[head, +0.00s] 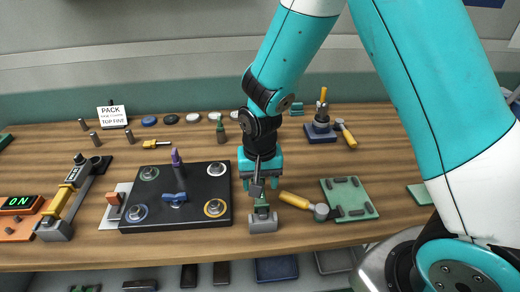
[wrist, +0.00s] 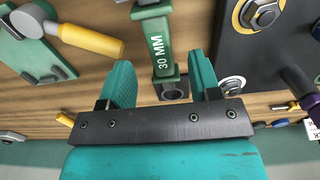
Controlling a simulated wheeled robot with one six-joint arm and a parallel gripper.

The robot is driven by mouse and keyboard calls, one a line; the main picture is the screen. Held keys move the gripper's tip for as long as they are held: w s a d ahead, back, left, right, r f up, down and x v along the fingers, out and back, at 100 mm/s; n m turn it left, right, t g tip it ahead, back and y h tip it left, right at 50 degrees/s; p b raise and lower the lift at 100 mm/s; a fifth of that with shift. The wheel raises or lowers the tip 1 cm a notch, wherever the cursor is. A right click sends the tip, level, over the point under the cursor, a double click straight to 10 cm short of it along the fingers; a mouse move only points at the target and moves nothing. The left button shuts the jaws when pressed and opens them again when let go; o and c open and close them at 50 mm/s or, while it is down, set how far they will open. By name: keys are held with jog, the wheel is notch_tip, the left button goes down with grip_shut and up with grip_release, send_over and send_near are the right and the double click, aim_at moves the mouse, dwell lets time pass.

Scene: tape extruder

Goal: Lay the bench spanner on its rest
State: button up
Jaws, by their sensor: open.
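The bench spanner (wrist: 163,45) is green and marked "30 MM" in the wrist view, with a dark opening at its near end. In the wrist view my gripper (wrist: 162,82) is open, with a teal finger on either side of the spanner and gaps to both. I cannot tell how high the fingers are. A green board with dark pegs (head: 350,197) lies to the right; I cannot tell whether it is the rest.
A black plate (head: 190,215) with bolts and a purple-tipped tool lies to the left. A yellow-handled tool (head: 295,200) lies close on the right. A lit "ON" box (head: 20,203) stands far left. Small discs and pegs line the back. Bare wood shows between them.

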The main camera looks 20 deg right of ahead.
notch_tip(320, 180, up, 12)
jog(key=shift+r+b, duration=0.2)
jog(key=shift+b, duration=0.1)
dwell(0.4)
jog(key=s+a+r+n+y, duration=0.2)
jog(key=s+r+n, duration=0.2)
jog(key=s, duration=0.5)
jog(key=s+a+r+n+y, duration=0.2)
jog(key=s+n, duration=0.4)
jog(key=s, duration=0.3)
jog(key=shift+a+r+n, duration=0.2)
jog(key=shift+r+n, duration=0.1)
jog(key=shift+r, duration=0.6)
jog(key=shift+s, duration=0.1)
